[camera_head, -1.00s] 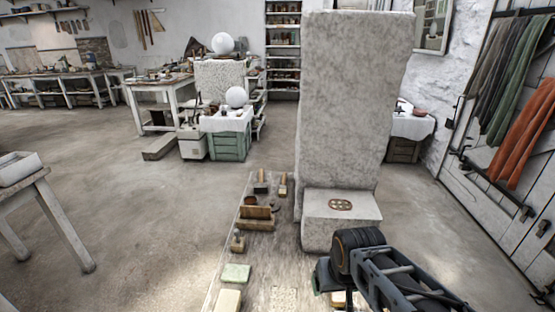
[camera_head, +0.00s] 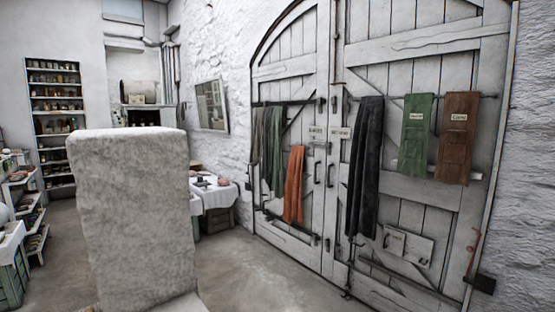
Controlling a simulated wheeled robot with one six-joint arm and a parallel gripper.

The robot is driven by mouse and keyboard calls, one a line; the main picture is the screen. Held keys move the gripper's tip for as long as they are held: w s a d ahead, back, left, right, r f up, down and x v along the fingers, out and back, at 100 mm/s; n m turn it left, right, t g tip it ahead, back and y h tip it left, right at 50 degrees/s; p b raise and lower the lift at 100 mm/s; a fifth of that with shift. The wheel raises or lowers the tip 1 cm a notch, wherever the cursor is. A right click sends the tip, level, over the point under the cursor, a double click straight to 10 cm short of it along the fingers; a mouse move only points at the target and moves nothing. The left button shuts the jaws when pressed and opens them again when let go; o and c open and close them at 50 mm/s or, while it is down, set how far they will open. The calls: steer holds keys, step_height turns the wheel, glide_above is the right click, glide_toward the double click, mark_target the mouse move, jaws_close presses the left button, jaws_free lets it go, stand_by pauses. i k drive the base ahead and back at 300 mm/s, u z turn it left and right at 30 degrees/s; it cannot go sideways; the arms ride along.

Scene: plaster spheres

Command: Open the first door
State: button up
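A large pair of white plank doors (camera_head: 410,50) with an arched top stands in the right half of the view, and both leaves look closed. Dark upright handles (camera_head: 330,175) sit by the seam between the leaves, with small labels above them. The left leaf (camera_head: 285,60) carries grey-green cloths (camera_head: 268,140) and an orange cloth (camera_head: 294,185) on a bar. The right leaf carries a black cloth (camera_head: 366,165), a green cloth (camera_head: 414,135) and a brown cloth (camera_head: 457,140). I cannot tell which leaf counts as the first door. My gripper is not in view.
A tall pale stone block (camera_head: 135,215) stands close in front on the left. A table with a white cloth (camera_head: 215,196) is behind it against the wall. Shelves (camera_head: 55,115) stand at the far left. Bare floor (camera_head: 250,275) lies between the block and the doors.

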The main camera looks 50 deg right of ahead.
mark_target(293, 64)
steer(key=z, duration=0.55)
steer(key=k, duration=1.25)
steer(key=z, duration=1.3)
steer(key=i, duration=1.5)
steer(key=z, duration=0.6)
steer(key=i, duration=2.15)
steer(key=u, duration=0.9)
steer(key=i, duration=1.25)
steer(key=u, duration=1.05)
steer(key=i, duration=0.5)
steer(key=u, duration=0.3)
